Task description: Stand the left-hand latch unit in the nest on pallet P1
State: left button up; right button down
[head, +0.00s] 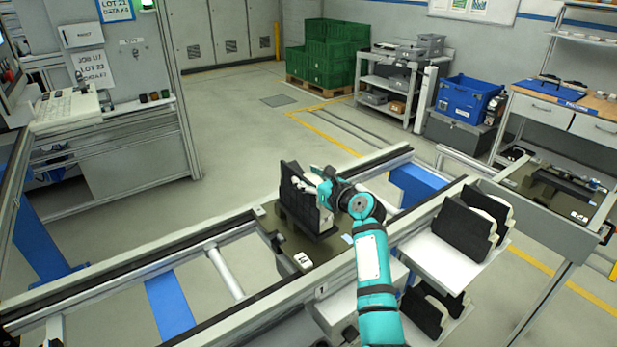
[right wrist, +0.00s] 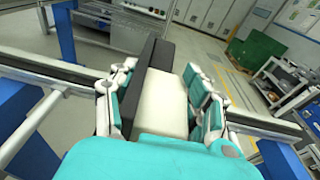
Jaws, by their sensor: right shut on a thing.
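My right gripper (head: 333,189) is shut on a latch unit (head: 293,183), a black plate with a cream body. It holds the unit upright over the dark pallet (head: 328,250). In the right wrist view, the fingers (right wrist: 162,100) close on both sides of the unit, around the cream body (right wrist: 163,103) and the black plate (right wrist: 149,70). A black nest block (head: 308,229) is directly under the unit; I cannot tell whether the unit is fully seated in it. A white tag (head: 302,260) sits at the pallet's front, its lettering too small to read surely. My left gripper is not in view.
The pallet lies between the conveyor rails (head: 180,252). A white shelf (head: 435,260) at right holds black-and-cream units (head: 464,226), with more below. Another station (head: 560,190) with a dark pallet stands further right. Green crates (head: 325,55) and a blue bin (head: 466,98) are far back.

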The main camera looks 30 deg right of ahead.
jog(key=c, duration=0.6)
grip_release()
jog(key=shift+r, duration=0.1)
jog(key=b+v, duration=0.1)
jog(key=v, duration=1.1)
jog(key=shift+b, duration=0.35)
